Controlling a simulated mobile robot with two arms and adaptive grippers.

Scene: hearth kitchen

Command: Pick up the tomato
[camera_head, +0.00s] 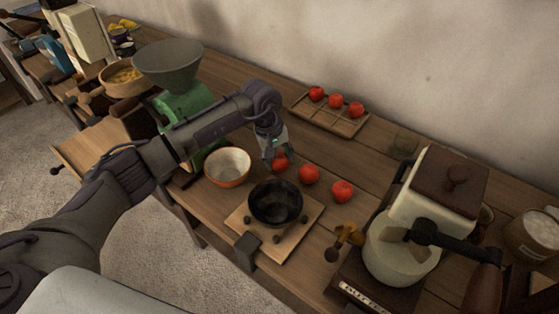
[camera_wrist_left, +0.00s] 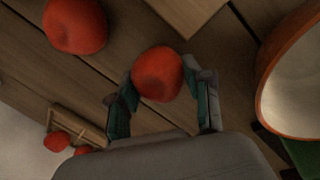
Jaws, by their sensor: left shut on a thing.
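My left gripper (camera_head: 272,154) points down over the table, with its fingers around a red tomato (camera_head: 281,163). In the left wrist view, the tomato (camera_wrist_left: 158,72) sits between the two fingertips (camera_wrist_left: 161,84), and the gripper is shut on it. Whether the tomato still touches the table I cannot tell. Two more tomatoes lie in a row to its right, a middle one (camera_head: 309,174) and a right one (camera_head: 342,191). A loose tomato also shows at the top left of the wrist view (camera_wrist_left: 75,24). My right gripper is not in view.
A divided wooden tray (camera_head: 343,125) with three tomatoes stands by the wall. An orange-rimmed bowl (camera_head: 228,182) is left of the gripper. A black pot (camera_head: 276,215) sits in front on a wooden board (camera_head: 303,232). A green grinder (camera_head: 183,104) stands behind my forearm. A cream appliance (camera_head: 425,200) stands right.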

